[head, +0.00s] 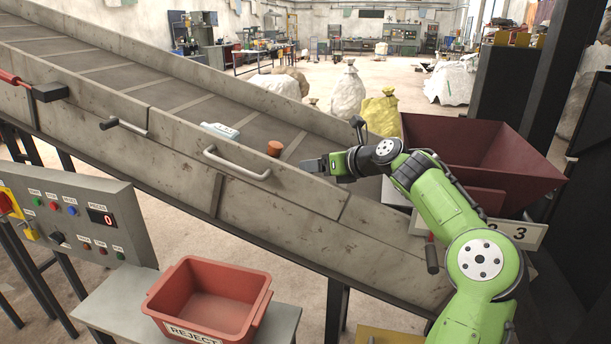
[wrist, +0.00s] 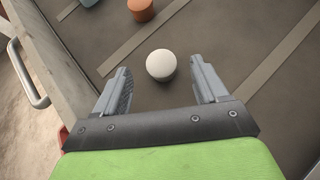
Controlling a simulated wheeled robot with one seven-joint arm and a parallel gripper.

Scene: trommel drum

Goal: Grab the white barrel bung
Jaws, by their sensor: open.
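The white barrel bung (wrist: 161,65) lies on the conveyor belt in the wrist view, just beyond and between my open fingertips. It looks round and pale, and nothing touches it. My gripper (wrist: 161,83) is open and empty, with one finger to each side of the bung's line. In the head view my gripper (head: 314,165) is low over the belt on the right, and the white bung cannot be made out there.
An orange-brown bung (head: 274,148) and a pale bottle (head: 221,131) lie farther up the belt. The belt's near side wall (head: 180,150) has metal handles. A red reject bin (head: 210,300) stands in front, and a dark red hopper (head: 470,145) is at the right.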

